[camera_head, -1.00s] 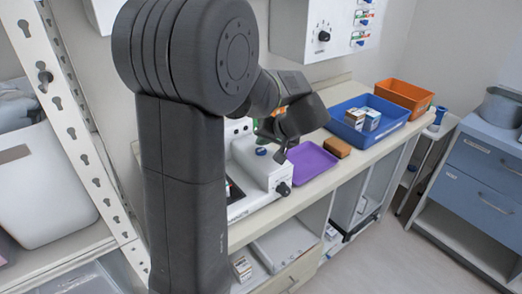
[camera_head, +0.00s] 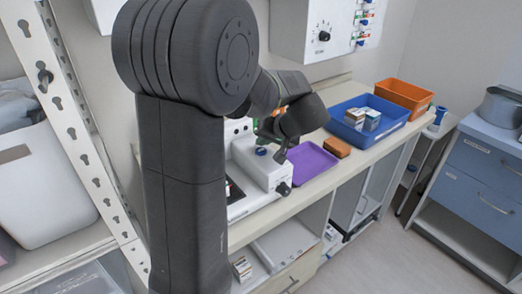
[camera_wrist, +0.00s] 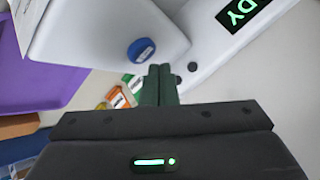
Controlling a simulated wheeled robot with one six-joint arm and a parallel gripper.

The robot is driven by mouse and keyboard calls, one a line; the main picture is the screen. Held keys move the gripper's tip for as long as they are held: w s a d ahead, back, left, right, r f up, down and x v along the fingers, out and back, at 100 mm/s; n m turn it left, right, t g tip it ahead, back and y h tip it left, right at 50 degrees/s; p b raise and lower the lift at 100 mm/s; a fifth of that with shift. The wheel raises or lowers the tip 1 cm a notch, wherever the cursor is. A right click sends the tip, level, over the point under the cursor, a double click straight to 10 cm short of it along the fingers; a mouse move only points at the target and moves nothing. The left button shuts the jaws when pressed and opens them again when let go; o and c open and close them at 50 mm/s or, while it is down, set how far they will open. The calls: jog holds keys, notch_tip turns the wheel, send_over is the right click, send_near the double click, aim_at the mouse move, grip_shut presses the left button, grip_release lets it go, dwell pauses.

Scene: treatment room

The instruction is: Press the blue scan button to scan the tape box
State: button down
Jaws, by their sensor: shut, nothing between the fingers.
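The blue scan button (camera_head: 261,151) is on top of the white scanner (camera_head: 262,170) on the counter. It also shows in the wrist view as a round blue button (camera_wrist: 141,50) on a white housing. My gripper (camera_wrist: 160,70) is shut and empty, with its fingertips pointing at the housing, just below and right of the button in the wrist view; I see no contact with the button. In the head view my gripper (camera_head: 281,156) is beside the button, on its right. A black display on the scanner shows green letters "DY" (camera_wrist: 243,12). I cannot make out the tape box for certain.
A purple tray (camera_head: 312,160) and a brown block (camera_head: 338,147) lie right of the scanner. Beyond are a blue bin (camera_head: 392,126) with small boxes and an orange bin (camera_head: 404,96). A white wall box (camera_head: 290,40) hangs above. A metal rack (camera_head: 88,150) stands at left.

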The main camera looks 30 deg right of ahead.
aim_at(263, 152)
jog(key=shift+f, duration=0.2)
jog(key=shift+f+b, duration=0.25)
jog(key=shift+b, duration=0.4)
jog(key=shift+f+b, duration=0.4)
jog(key=shift+b, duration=0.05)
jog(key=shift+r, duration=0.15)
dwell(0.6)
jog(key=shift+r+p, duration=0.4)
jog(key=shift+r, duration=0.3)
jog(key=shift+r, duration=0.1)
jog(key=shift+r+p, duration=1.4)
jog(key=shift+r, duration=1.05)
jog(key=shift+a, duration=0.1)
